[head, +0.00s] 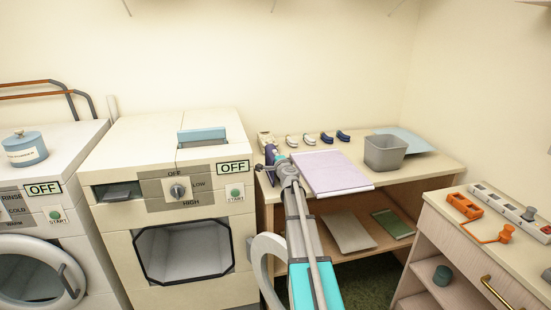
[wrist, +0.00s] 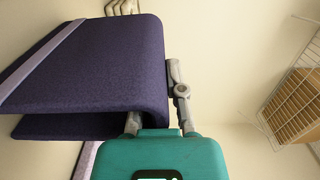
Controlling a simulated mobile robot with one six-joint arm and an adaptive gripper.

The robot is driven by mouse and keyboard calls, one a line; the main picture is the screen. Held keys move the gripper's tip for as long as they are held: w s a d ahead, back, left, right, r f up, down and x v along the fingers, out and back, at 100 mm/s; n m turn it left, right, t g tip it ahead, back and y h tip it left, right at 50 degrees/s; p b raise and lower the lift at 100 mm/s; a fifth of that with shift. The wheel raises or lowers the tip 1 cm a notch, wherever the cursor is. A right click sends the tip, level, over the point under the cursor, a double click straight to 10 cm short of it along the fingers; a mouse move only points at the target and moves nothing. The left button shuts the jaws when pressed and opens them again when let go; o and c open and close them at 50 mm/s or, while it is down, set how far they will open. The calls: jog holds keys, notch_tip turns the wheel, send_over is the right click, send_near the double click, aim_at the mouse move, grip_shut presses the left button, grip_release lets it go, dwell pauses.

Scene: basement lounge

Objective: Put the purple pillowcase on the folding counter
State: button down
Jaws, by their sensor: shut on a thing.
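The purple pillowcase (wrist: 105,70) is a dark purple folded cloth with a pale lilac stripe, filling the left of the wrist view. My gripper (wrist: 150,65) is shut on its folded edge. In the head view my gripper (head: 275,163) is over the left part of the folding counter (head: 385,178), and a small dark purple bit of the pillowcase (head: 271,153) shows at its tip. The rest is hidden by the gripper and arm. I cannot tell whether the cloth touches the counter. A flat lilac mat (head: 330,172) lies on the counter, right of my gripper.
A grey bin (head: 385,153), several small clips along the back and a pale blue sheet (head: 408,141) occupy the counter. A dryer (head: 170,190) stands to its left. A drawer unit (head: 490,230) with orange items (head: 466,205) and a power strip (head: 510,205) stands right.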

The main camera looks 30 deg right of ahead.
jog(key=shift+f, duration=0.15)
jog(key=c, duration=0.7)
grip_release()
jog(key=shift+d+r, duration=0.1)
jog(key=shift+r, duration=0.15)
jog(key=v, duration=1.2)
jog(key=shift+s, duration=0.1)
